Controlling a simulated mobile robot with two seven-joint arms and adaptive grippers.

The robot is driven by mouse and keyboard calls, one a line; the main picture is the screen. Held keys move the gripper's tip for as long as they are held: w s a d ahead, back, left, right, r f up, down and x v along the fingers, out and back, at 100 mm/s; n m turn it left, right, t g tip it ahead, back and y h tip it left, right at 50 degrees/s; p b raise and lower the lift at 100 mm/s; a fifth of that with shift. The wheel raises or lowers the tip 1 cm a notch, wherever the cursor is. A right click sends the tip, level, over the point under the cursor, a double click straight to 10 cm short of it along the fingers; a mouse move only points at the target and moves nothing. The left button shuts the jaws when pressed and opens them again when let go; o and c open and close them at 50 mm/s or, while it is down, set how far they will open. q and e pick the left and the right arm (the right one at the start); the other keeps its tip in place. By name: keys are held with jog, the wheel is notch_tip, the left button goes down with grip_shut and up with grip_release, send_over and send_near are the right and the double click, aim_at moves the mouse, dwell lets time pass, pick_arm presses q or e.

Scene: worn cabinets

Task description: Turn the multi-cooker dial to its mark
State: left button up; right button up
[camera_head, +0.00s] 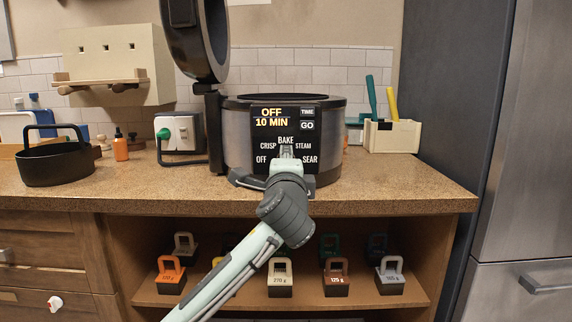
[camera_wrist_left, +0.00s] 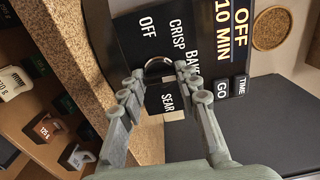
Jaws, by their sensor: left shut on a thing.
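The multi-cooker (camera_head: 234,135) stands on the counter with its lid (camera_head: 195,40) raised. Its black panel (camera_head: 262,142) reads "OFF" and "10 MIN", with TIME and GO buttons. Dial marks OFF, CRISP, BAKE, STEAM and SEAR surround the dial. My left gripper (camera_head: 287,155) is at the panel's lower middle and hides most of the dial. In the left wrist view my left gripper (camera_wrist_left: 160,72) has its fingertips on either side of the dial's silver rim (camera_wrist_left: 158,60), shut on it. Where the dial points cannot be told. My right gripper is not in view.
A black pan (camera_head: 56,165) and an orange bottle (camera_head: 121,147) stand to the left on the counter. A white socket box (camera_head: 180,133) is beside the cooker. A cream caddy (camera_head: 392,138) stands right. Several labelled weights (camera_head: 280,284) sit on the shelf below.

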pick_arm(q)
jog(key=shift+n, duration=0.3)
jog(key=o, duration=1.2)
jog(key=shift+c, duration=0.2)
jog(key=s, duration=1.2)
